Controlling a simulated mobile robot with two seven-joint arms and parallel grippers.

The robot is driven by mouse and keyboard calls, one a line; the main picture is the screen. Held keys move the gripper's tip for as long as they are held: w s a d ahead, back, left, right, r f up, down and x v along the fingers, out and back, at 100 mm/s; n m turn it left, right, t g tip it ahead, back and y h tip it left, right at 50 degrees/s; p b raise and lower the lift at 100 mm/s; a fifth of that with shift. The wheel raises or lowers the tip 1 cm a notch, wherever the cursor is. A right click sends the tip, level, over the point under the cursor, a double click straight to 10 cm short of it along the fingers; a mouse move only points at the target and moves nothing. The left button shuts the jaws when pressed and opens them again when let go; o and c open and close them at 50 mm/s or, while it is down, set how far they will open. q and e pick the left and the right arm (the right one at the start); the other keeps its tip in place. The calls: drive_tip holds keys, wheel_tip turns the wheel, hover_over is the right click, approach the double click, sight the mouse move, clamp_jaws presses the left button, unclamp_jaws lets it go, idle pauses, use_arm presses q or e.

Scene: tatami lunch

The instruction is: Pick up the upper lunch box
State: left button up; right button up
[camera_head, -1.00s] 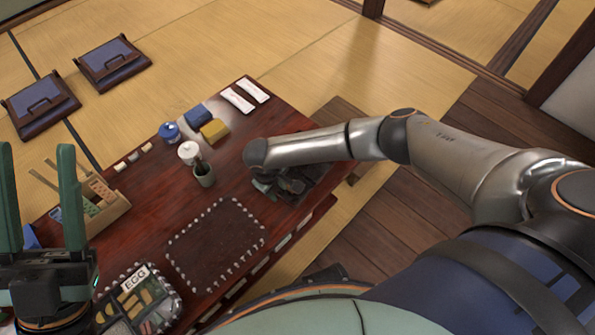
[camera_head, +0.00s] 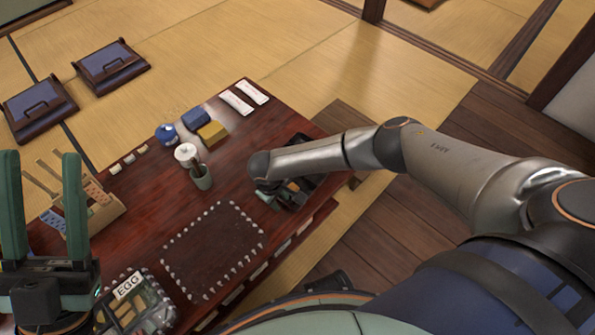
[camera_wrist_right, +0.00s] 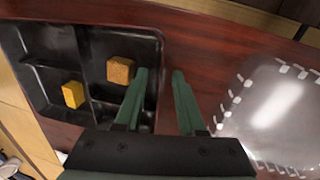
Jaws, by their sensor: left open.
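The upper lunch box (camera_head: 311,181) is a black compartment box near the table's right end, partly hidden under my right arm. In the right wrist view it is at upper left (camera_wrist_right: 159,50), with a yellow block (camera_wrist_right: 73,94) and a brown block (camera_wrist_right: 120,70) inside. My right gripper (camera_wrist_right: 160,72) is open at the box's right wall, one finger over the box and the other over the table. It also shows small and dark in the head view (camera_head: 286,196). Contact with the wall is unclear. My left gripper (camera_head: 41,157) is open and empty at the left, away from the box.
A dark mat edged with pale studs (camera_head: 212,250) lies in the table's middle. A box labelled EGG (camera_head: 138,300) is at lower left. A grey-green cup (camera_head: 201,177), a white jar, blue and yellow blocks, and a wooden holder (camera_head: 104,210) stand along the far side.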

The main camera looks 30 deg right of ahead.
clamp_jaws()
idle(1.3)
